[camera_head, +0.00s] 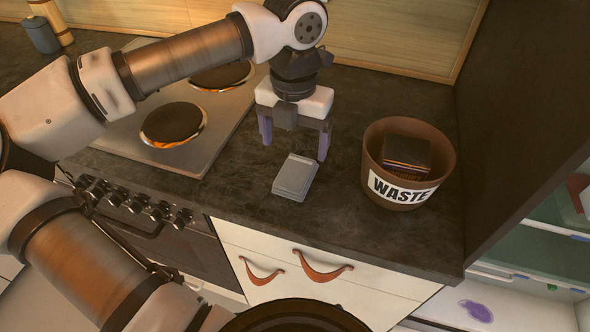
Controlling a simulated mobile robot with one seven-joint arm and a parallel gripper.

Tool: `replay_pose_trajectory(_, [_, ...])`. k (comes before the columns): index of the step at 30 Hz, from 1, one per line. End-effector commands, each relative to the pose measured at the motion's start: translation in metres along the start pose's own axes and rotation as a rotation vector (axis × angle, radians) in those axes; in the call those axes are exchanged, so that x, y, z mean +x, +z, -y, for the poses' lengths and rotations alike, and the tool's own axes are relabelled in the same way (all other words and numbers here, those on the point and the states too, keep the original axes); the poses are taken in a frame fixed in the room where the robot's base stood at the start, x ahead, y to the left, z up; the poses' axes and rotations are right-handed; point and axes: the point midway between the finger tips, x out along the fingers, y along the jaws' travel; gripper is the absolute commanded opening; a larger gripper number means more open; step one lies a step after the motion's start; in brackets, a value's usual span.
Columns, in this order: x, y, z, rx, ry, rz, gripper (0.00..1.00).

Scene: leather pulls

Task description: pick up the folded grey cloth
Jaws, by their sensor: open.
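The folded grey cloth (295,177) lies flat on the dark countertop, a small rectangular stack right of the stove. My gripper (294,146) points down just behind the cloth, its two fingers spread apart, one to the left and one to the right. It is open and I see nothing between the fingers. The cloth appears in front of the fingers; I cannot tell how high the fingertips are above the counter.
A brown bin labelled WASTE (376,190) stands right of the cloth, with dark items (407,152) inside. A stove (190,150) with round burners is on the left. A dark tall panel (525,80) rises at the right. The counter (340,220) in front of the cloth is clear.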

Motion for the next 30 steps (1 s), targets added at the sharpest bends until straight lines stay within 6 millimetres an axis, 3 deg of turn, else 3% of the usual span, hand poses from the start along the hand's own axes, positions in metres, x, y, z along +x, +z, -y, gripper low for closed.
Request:
replay_pose_trajectory(8, [0.021,0.0,0.002,0.004,-0.002,0.0,0.85])
replay_pose_trajectory(16, [0.059,0.0,0.004,0.003,-0.003,0.0,0.85])
replay_pose_trajectory(25, [0.066,0.001,0.004,0.002,-0.001,0.002,0.85])
replay_pose_trajectory(30, [0.066,0.001,0.004,0.003,-0.001,0.002,0.62])
